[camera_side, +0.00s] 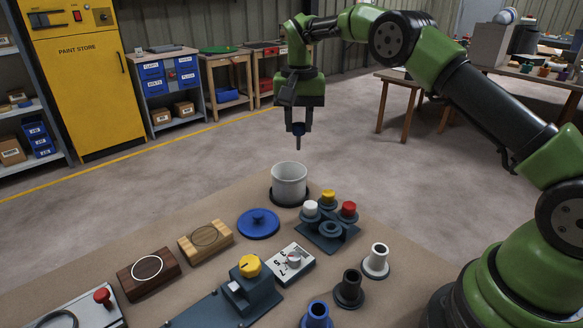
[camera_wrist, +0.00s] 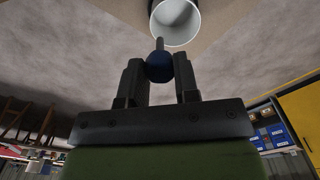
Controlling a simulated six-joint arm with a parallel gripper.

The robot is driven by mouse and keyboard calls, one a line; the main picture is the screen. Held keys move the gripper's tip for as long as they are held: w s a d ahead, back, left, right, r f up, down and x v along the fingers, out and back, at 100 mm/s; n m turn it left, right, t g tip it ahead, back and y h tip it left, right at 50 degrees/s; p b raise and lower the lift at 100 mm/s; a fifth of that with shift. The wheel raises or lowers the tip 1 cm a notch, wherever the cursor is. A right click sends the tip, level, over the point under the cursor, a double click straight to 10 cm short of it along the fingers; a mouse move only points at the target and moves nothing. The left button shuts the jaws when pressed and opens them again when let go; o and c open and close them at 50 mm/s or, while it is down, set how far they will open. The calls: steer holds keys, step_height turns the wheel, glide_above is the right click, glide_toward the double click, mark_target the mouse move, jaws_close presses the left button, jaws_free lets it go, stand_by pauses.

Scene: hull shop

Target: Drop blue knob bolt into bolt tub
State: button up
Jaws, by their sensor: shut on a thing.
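My gripper (camera_side: 298,128) is shut on the blue knob bolt (camera_wrist: 159,67), with the dark blue knob between its two fingers. The bolt's grey shank points down in the side view and out from the fingers in the wrist view. The bolt tub (camera_side: 289,183) is a light grey, open cup on a dark round base at the back edge of the bench. My gripper hangs above the tub, and the shank tip is apart from its rim. The tub's mouth also shows in the wrist view (camera_wrist: 176,20), beyond the bolt. Its inside looks empty where visible.
A dark rack (camera_side: 325,230) with white, yellow and red knobs stands just right of the tub. A blue round lid (camera_side: 258,223) lies front left of it. Wooden blocks, a yellow-knobbed fixture (camera_side: 250,267) and several small cups fill the bench front. The air around the tub is clear.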

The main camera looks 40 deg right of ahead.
mark_target(299, 124)
step_height(299, 124, down, 9)
stand_by(0.4)
steer(key=shift+f, duration=0.1)
steer(key=shift+f, duration=0.55)
steer(key=o, duration=0.9)
steer(key=shift+r, duration=0.15)
step_height(299, 124, up, 13)
steer(key=shift+r, duration=0.1)
